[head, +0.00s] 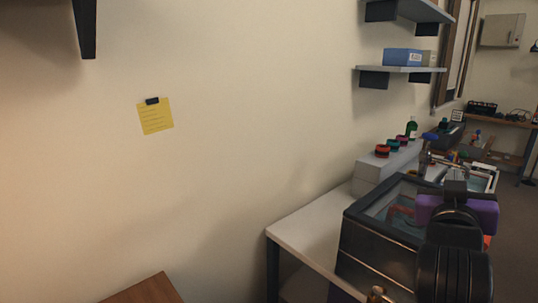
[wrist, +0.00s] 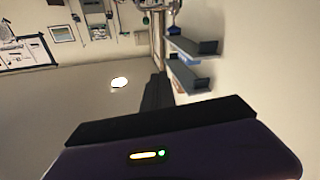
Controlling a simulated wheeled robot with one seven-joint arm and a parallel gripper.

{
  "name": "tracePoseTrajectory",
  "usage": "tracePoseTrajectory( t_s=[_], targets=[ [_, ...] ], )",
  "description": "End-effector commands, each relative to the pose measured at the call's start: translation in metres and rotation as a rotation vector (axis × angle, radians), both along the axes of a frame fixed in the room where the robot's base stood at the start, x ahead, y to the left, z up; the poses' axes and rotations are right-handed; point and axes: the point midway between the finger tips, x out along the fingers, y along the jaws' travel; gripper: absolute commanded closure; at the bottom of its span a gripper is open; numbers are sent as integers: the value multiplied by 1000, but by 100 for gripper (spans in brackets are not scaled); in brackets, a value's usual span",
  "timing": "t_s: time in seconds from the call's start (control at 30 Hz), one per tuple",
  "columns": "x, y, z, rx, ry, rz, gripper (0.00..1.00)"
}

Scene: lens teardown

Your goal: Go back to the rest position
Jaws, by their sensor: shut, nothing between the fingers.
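My gripper shows in the wrist view (wrist: 157,90), with its dark fingers together beyond a black bar and a purple housing that carries a small lit strip. It is shut and nothing shows between the fingers. In the head view my black arm rises at the lower right, with the purple housing at its upper end. The arm is in front of the workbench (head: 305,232) and hides part of it. The fingertips cannot be made out in the head view.
A dark case with a clear top (head: 372,245) stands on the bench close beside my arm. Small red and teal lidded jars (head: 382,150) line a pale ledge behind it. Wall shelves (head: 405,69) hang above. A wooden surface (head: 145,290) shows at bottom left.

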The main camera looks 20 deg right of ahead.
Motion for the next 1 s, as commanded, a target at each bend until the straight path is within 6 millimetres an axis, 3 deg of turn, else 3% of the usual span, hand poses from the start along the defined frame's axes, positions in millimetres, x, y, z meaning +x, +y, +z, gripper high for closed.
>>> tracePoseTrajectory(
  t_s=[0.23, 0.47, 0.67, 1.0],
  targets=[
    [27, 67, -26, -164, -1, 271, 100],
    [19, 145, -80, -218, -7, 544, 100],
    [-14, 203, -127, -179, -18, 737, 100],
    [-106, 270, -190, 8, -17, 941, 100]
  ],
)
